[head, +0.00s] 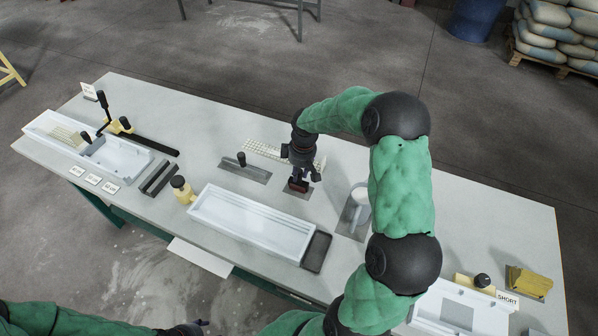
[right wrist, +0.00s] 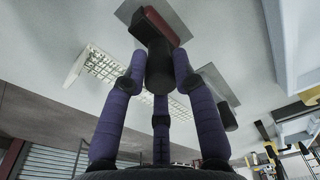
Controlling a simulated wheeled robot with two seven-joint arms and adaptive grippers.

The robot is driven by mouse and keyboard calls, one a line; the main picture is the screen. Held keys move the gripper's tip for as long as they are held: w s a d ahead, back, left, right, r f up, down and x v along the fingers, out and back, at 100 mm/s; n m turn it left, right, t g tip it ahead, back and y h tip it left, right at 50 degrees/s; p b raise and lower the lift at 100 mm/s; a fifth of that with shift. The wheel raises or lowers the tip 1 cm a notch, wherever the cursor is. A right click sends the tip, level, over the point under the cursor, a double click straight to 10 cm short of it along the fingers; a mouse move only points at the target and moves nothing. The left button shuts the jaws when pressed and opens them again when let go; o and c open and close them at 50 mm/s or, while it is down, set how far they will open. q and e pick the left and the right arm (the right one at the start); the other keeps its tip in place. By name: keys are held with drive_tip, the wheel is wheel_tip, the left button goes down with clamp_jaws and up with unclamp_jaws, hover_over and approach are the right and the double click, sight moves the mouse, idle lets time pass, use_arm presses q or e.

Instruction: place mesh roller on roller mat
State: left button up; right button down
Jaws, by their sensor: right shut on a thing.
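My right gripper (head: 299,168) points down over the table, its fingers closed around the black handle of a tool with a dark red head, apparently the mesh roller (head: 298,185). In the right wrist view, the three fingers (right wrist: 160,90) enclose the black handle (right wrist: 160,65), and the dark red head (right wrist: 165,24) shows beyond it. A small grey mat, apparently the roller mat (head: 308,193), lies under the head. I cannot tell whether the head touches it. My left gripper (head: 188,328) is only partly in view at the bottom edge, its fingers unclear.
A white mesh strip (head: 262,150) lies behind the gripper. A black-handled tool on a grey plate (head: 245,172) lies to its left. A long white tray (head: 250,222) is in front.

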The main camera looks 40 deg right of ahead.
drive_tip(key=c, duration=1)
unclamp_jaws()
drive_tip(key=shift+f, duration=0.1)
drive_tip(key=r, duration=0.4)
drive_tip(key=r+p, duration=0.1)
drive_tip(key=r, duration=0.3)
drive_tip(key=s+r+p, duration=0.1)
drive_tip(key=r, duration=0.3)
drive_tip(key=shift+s+d+r, duration=0.1)
drive_tip(key=shift+d+r, duration=0.05)
drive_tip(key=shift+d, duration=0.05)
drive_tip(key=shift+r, duration=0.1)
